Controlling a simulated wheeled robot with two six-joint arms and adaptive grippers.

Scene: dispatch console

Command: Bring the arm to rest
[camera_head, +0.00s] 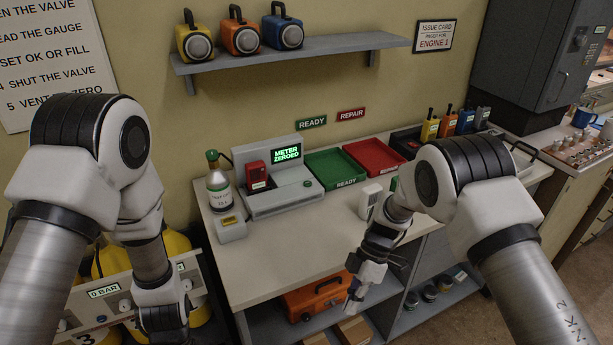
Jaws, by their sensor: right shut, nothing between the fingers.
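My right arm comes in from the right and bends down past the front edge of the bench. My right gripper (352,299) points down in front of the bench's open lower shelf, shut and empty. It appears clear of the bench top. My left arm (75,180) comes in from the left and hangs down beside the yellow cylinders; its fingers are out of the picture below.
The bench (290,245) holds a meter (285,172) reading "METER ZEROED", a green tray (335,170), a red tray (373,157) and several radios. An orange case (318,296) sits below, near my right gripper. Yellow cylinders (180,248) stand left.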

